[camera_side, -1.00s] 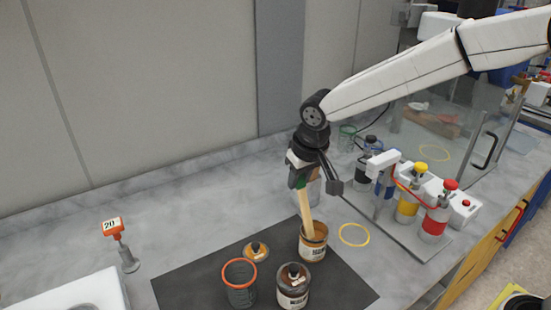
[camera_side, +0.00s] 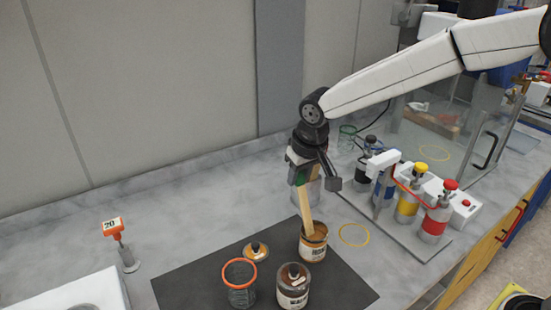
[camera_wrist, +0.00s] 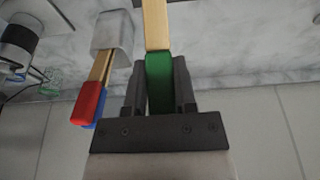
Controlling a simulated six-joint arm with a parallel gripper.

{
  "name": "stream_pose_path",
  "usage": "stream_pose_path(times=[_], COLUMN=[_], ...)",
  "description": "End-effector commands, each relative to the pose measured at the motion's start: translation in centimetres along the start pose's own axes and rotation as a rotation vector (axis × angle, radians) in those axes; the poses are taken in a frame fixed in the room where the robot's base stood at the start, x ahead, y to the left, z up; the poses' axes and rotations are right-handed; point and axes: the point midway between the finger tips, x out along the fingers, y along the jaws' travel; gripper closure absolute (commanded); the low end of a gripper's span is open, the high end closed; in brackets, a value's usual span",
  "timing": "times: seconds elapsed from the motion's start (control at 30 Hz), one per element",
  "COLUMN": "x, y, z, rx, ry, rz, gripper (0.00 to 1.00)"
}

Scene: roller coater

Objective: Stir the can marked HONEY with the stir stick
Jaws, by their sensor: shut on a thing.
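The stir stick (camera_side: 306,213) is a flat wooden stick with a green grip. My gripper (camera_side: 298,178) is shut on the green grip, which shows between the jaws in the wrist view (camera_wrist: 159,85). The stick points down and leans slightly, with its lower end inside an open can (camera_side: 314,246) of amber-brown content. This can has a pale label too small to read for certain; it stands on the dark mat. The stick's tip is hidden inside the can. A lid with a dark knob (camera_side: 256,252) lies on the mat to the left of the can.
A rack of capped bottles (camera_side: 408,200) is at right. A holder with red- and blue-handled sticks (camera_wrist: 112,35) shows in the wrist view.

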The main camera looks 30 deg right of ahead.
Motion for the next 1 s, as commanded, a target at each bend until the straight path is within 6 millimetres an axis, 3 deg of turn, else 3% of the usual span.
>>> stream_pose_path(times=[0.43, 1.0], x=[-0.2, -2.7], y=[0.0, 0.0], z=[-0.2, -2.1], rx=[0.000, 0.000], ry=[0.003, 0.003], rz=[-0.001, -0.001], gripper=[1.00, 1.00])
